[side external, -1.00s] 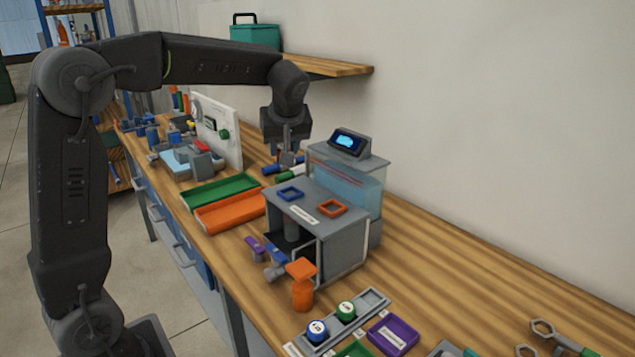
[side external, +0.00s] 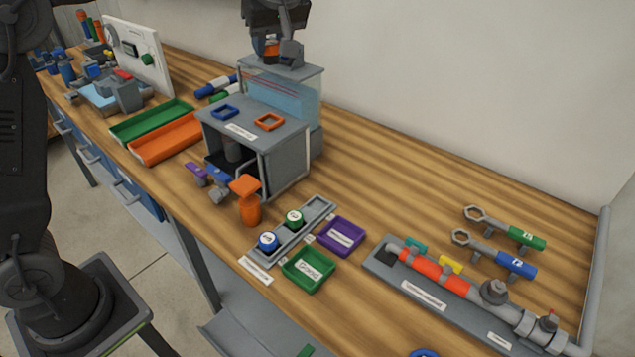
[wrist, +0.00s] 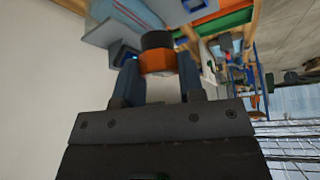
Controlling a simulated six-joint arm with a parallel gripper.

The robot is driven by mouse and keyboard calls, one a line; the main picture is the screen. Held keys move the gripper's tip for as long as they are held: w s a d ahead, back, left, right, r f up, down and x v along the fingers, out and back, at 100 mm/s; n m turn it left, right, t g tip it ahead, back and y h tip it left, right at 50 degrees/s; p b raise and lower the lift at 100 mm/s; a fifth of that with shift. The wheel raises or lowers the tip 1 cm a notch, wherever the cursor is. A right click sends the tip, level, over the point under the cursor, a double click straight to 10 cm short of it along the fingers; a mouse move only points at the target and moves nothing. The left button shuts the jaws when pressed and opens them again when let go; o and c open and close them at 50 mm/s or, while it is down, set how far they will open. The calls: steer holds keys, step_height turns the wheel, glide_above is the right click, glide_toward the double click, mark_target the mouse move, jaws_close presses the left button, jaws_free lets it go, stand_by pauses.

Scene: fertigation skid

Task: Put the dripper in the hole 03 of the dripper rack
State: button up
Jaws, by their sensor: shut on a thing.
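My gripper (side external: 272,48) is above the tank at the top of the side view. It is shut on an orange piece with a dark round end, taken as the dripper; in the wrist view the dripper (wrist: 157,60) sits between the fingers. The dripper rack (side external: 320,205) is a grey strip on the bench, to the lower right of my gripper in the side view and well apart from it. A blue-capped dripper (side external: 268,241) and a green-capped one (side external: 294,218) stand in it. The far end position looks empty. The hole numbers are too small to read.
The tank (side external: 285,95) and grey box (side external: 285,160) stand between my gripper and the rack. Bench behind the purple tray is clear.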

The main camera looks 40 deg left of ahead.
glide_above(314, 201)
steer(key=s+d, duration=0.1)
steer(key=d, duration=0.1)
steer(key=f, duration=0.1)
step_height(314, 201, down, 29)
steer(key=shift+d+f, duration=0.1)
steer(key=shift+f, duration=0.1)
steer(key=o, duration=1)
steer(key=shift+c, duration=0.2)
